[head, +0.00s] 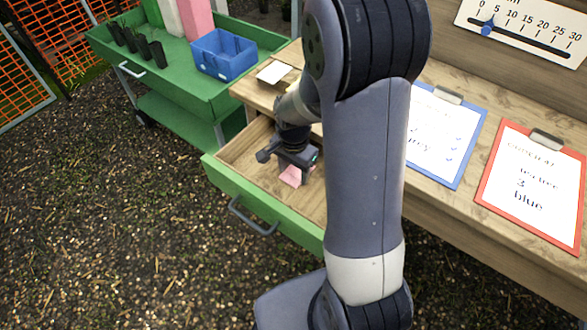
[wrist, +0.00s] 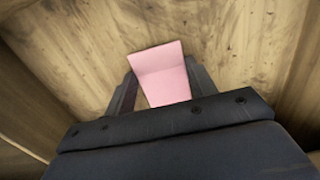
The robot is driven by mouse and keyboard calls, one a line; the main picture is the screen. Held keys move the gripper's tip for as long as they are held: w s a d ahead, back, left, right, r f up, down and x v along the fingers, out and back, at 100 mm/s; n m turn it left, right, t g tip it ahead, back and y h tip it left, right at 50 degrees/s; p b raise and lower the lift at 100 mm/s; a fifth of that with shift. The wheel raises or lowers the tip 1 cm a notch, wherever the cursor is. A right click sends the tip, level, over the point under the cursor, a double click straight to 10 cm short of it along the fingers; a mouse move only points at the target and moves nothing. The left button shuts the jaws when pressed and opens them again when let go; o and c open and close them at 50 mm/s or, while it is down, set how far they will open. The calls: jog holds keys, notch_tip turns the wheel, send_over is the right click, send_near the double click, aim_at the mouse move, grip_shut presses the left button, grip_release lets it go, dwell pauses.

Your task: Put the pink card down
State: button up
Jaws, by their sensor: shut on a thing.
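The pink card (head: 292,176) is in my gripper (head: 296,166), low inside the open drawer (head: 245,165) with the green front. In the wrist view the pink card (wrist: 163,72) sits between the two dark fingers of my gripper (wrist: 160,90), which are shut on it. The card shows a crease or edge across its middle. The wooden drawer floor (wrist: 250,50) lies behind it. I cannot tell whether the card touches the floor.
A white card (head: 274,72) lies on the bench above the drawer. Blue (head: 440,135) and red (head: 535,185) clipboards lie to the right. A green cart (head: 165,75) with a blue bin (head: 224,55) stands at the back left. The drawer walls surround my gripper.

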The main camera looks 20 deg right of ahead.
aim_at(294, 176)
jog(key=shift+f, duration=0.15)
jog(key=o, duration=0.9)
jog(key=shift+o, duration=0.2)
notch_tip(294, 176, up, 12)
jog(key=p, duration=0.1)
jog(key=shift+r, duration=0.2)
